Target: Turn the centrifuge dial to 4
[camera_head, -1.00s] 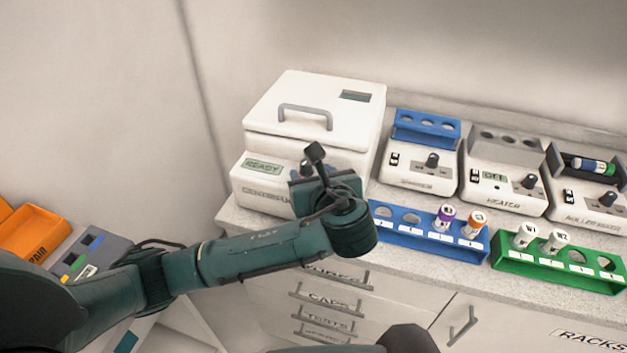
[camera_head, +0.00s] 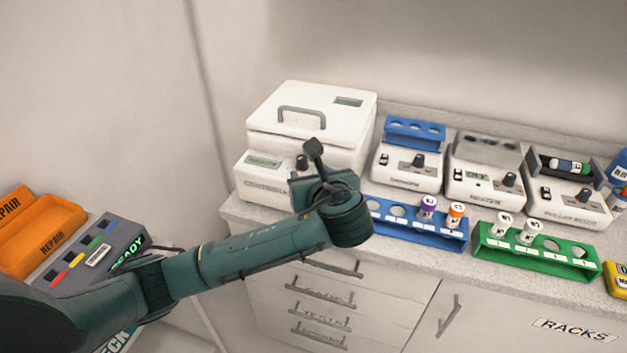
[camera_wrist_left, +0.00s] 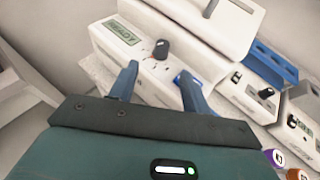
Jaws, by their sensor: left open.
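The white centrifuge (camera_head: 345,125) stands at the left end of the counter, lid shut, with a grey handle on top. Its dark dial (camera_wrist_left: 161,48) is on the front panel, right of a small display (camera_wrist_left: 124,33) that seems to read READY. In the head view the dial (camera_head: 302,162) is partly covered by my left wrist. My left gripper (camera_wrist_left: 158,75) is open and empty. Its two blue fingers point at the panel just short of the dial, with the dial showing between and beyond the tips. The dial's setting is too small to read.
A blue rack (camera_head: 391,228) and a green rack (camera_head: 493,257) with capped tubes stand along the counter's front edge. Several white devices, including a heater (camera_head: 478,188), stand behind them.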

